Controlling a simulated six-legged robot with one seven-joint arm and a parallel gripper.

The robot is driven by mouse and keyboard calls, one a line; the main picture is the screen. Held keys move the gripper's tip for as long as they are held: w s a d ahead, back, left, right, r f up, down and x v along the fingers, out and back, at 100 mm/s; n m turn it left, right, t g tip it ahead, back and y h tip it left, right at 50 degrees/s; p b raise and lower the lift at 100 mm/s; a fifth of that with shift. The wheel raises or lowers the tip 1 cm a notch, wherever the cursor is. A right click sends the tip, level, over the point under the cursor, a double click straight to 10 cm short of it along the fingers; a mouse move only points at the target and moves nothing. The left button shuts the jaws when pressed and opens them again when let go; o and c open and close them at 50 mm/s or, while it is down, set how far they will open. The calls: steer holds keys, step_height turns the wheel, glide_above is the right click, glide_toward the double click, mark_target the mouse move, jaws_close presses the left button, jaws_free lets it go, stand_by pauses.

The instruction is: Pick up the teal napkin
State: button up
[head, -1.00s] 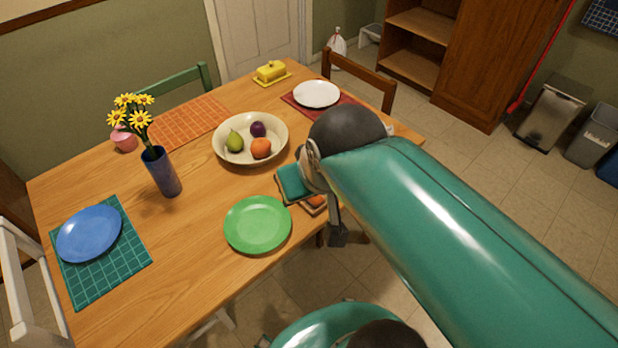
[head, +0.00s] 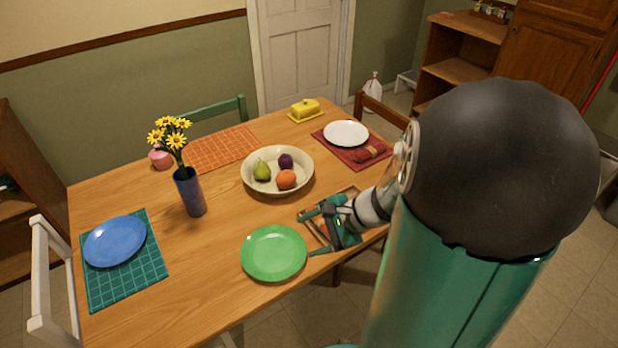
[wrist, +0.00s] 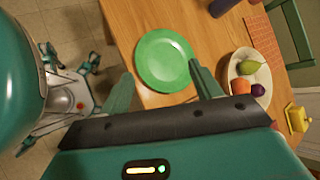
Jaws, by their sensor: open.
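I cannot make out the teal napkin for certain in either current view. My gripper (head: 307,234) is open and empty, low over the table's near right edge, just right of the green plate (head: 273,253). It covers much of a small wooden tray (head: 322,240), and teal parts there blend with my own teal fingers. In the wrist view my gripper (wrist: 159,72) shows two spread teal fingers with the green plate (wrist: 165,60) beyond them. A teal checked placemat (head: 125,285) lies under a blue plate (head: 115,242) at the left.
A fruit bowl (head: 277,190) stands behind the green plate. A blue vase (head: 190,193) with yellow flowers stands left of it. A white plate (head: 346,133) on a red mat (head: 355,155) and a yellow butter dish (head: 305,109) are at the back. Bare table lies between the vase and the green plate.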

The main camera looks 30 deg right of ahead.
steer(key=s+d+f+m+t+h, duration=0.2)
steer(key=d+f+m+t+h, duration=0.15)
steer(key=d+f+m, duration=0.45)
steer(key=s+d+f+m+t+h, duration=0.3)
steer(key=d+f+m+t, duration=0.1)
steer(key=d+m, duration=0.7)
steer(key=shift+n, duration=0.6)
steer(key=x, duration=1.3)
steer(key=shift+w+d+f, duration=0.15)
steer(key=shift+d+f, duration=0.05)
steer(key=shift+d, duration=0.15)
steer(key=c, duration=1.1)
